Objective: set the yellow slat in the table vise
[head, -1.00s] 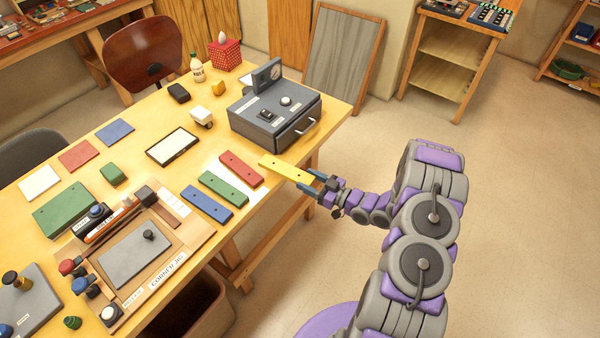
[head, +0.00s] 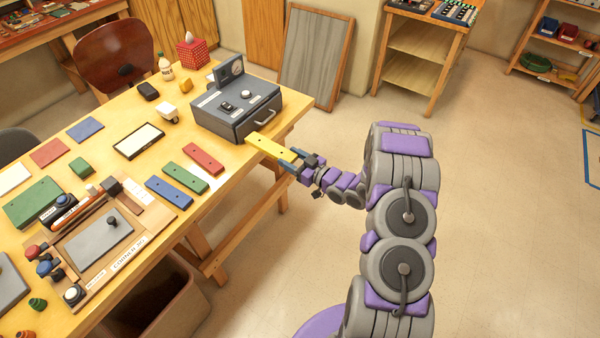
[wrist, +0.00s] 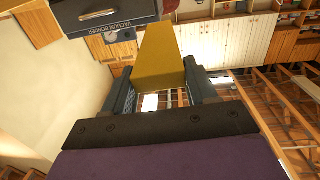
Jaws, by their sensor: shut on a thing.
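The yellow slat (head: 268,148), a flat bar with small dark holes, is in my gripper (head: 295,162), which is shut on its right end. The slat's free end points left, in front of the grey box at the table's right end. In the wrist view the slat (wrist: 160,55) sticks out between the two dark fingers of my gripper (wrist: 160,88). A clamp-like device with an orange bar and dark end blocks (head: 72,209) lies on the table at left. I cannot tell for certain whether it is the table vise.
The grey box (head: 236,110) has a drawer handle; its label reads VACUUM BONDER in the wrist view (wrist: 105,12). Red (head: 203,158), green (head: 186,177) and blue (head: 168,192) slats lie along the table's near edge. A corner-jig board (head: 140,247) is at left. Open floor lies right.

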